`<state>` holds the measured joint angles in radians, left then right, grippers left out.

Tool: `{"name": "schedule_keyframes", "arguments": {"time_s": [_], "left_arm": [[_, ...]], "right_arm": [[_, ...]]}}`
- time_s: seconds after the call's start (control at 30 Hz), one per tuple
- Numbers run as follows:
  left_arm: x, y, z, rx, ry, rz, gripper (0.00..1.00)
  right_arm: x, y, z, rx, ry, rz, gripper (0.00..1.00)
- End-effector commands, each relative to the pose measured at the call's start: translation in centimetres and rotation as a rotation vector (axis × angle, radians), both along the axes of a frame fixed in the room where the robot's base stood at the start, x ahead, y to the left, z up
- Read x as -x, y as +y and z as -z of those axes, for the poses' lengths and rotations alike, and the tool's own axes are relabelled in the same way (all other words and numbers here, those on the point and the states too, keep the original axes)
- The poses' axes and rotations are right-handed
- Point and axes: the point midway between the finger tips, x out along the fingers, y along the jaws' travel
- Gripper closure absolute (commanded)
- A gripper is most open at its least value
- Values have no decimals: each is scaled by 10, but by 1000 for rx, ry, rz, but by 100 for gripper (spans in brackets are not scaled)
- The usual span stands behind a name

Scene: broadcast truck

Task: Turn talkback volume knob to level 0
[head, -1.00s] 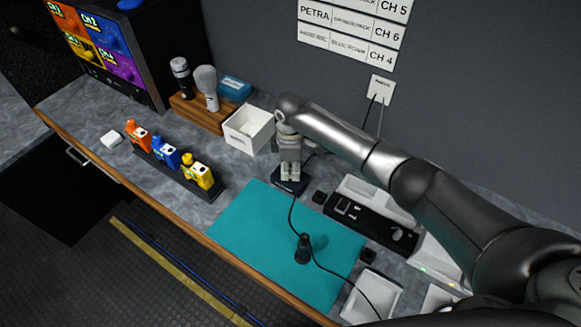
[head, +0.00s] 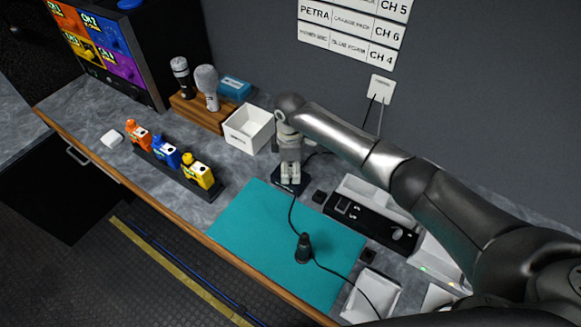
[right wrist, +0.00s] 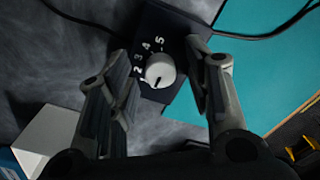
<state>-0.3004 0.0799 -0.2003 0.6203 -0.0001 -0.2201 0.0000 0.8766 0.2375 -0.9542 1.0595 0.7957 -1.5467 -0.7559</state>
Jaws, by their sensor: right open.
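The talkback volume knob (right wrist: 160,70) is a round pale knob on a dark box (right wrist: 177,25) with white numbers, 1 to 5 readable, around its left side. A small dark mark shows at the knob's lower edge, just past the 1; a 0 cannot be read. My right gripper (right wrist: 159,55) is open, with one finger on each side of the knob and gaps between. In the head view my right gripper (head: 289,165) points down over the box (head: 289,187), hiding the knob. My left gripper is not in view.
A teal mat (head: 270,235) with a small black microphone-like item (head: 303,248) and cable lies in front. A white box (head: 248,130) stands left of the gripper, a black panel (head: 370,222) right. Colourful small packs (head: 167,155) stand in a rack at left.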

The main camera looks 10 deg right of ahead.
Motion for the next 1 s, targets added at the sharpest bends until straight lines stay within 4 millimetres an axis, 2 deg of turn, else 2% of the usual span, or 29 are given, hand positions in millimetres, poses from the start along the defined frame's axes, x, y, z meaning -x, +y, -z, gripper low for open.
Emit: {"name": "schedule_keyframes", "arguments": {"time_s": [0.17, 0.27, 0.7, 0.83, 1.0], "left_arm": [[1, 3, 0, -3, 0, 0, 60], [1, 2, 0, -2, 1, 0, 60], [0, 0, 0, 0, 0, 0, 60], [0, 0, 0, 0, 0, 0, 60], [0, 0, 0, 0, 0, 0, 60]], "right_arm": [[-1, 0, -4, -1, -1, 0, 54], [-1, 0, -15, -2, -2, 0, 54], [-1, 0, -102, 0, -3, 0, 54], [-1, 0, -115, 0, -2, 1, 54], [0, 0, -120, 0, 0, 0, 54]]}}
